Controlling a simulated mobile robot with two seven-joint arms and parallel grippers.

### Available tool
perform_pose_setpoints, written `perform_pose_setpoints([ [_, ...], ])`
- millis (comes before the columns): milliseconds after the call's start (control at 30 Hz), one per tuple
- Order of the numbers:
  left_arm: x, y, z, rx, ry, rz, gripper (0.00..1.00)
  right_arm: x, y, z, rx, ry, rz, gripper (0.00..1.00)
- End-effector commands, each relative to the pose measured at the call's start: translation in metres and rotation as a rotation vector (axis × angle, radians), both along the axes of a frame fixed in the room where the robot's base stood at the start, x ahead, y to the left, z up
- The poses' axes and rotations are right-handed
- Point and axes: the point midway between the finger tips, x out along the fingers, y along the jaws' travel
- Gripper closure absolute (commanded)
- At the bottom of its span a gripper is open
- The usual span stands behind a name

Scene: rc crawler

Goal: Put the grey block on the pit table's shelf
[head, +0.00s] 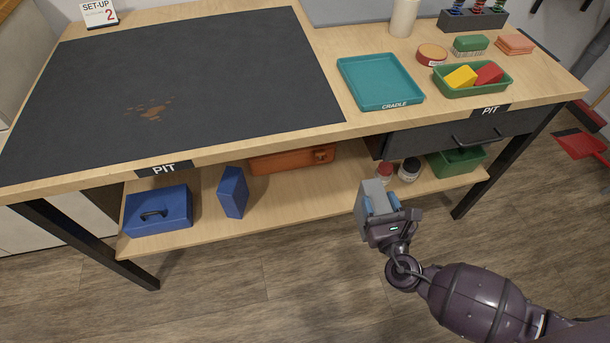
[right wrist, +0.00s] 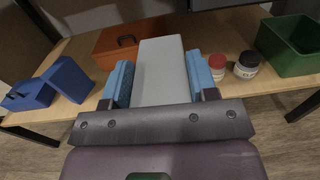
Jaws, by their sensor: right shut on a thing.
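My right gripper (head: 380,205) is shut on the grey block (head: 364,209), in front of the pit table's lower shelf (head: 300,202). In the right wrist view the grey block (right wrist: 162,72) is clamped between the two blue finger pads of the gripper (right wrist: 160,85), with the wooden shelf (right wrist: 78,48) behind it. I cannot tell whether the block touches the shelf edge. The pit table (head: 230,150) has a black mat on top. My left gripper is not in view.
On the shelf are a blue toolbox (head: 158,212), an upright blue block (head: 233,192), an orange case (head: 290,160), a red-lidded jar (head: 384,172), a dark-lidded jar (head: 409,169) and a green bin (head: 456,162). Bare shelf lies between the blue block and the gripper.

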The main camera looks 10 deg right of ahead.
Motion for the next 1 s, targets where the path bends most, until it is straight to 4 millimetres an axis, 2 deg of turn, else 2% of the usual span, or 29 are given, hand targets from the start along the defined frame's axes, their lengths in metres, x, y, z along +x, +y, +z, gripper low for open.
perform_pose_setpoints([
  [33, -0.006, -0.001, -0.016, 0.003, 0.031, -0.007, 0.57, -0.005, -0.002, -0.035, -0.004, 0.024, 0.009, 1.0],
  [100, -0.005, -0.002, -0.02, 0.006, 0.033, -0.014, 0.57, -0.004, -0.004, -0.053, 0.0, 0.022, 0.02, 1.0],
  [233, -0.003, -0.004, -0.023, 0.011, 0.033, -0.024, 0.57, -0.003, -0.006, -0.073, 0.003, 0.014, 0.04, 1.0],
  [367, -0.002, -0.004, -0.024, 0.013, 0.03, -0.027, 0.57, 0.002, -0.007, -0.08, 0.008, 0.006, 0.05, 1.0],
  [467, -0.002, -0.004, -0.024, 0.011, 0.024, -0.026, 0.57, 0.013, -0.006, -0.081, 0.008, 0.002, 0.051, 1.0],
  [1000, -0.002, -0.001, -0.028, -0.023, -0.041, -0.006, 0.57, 0.124, -0.002, -0.082, 0.007, 0.004, 0.051, 1.0],
])
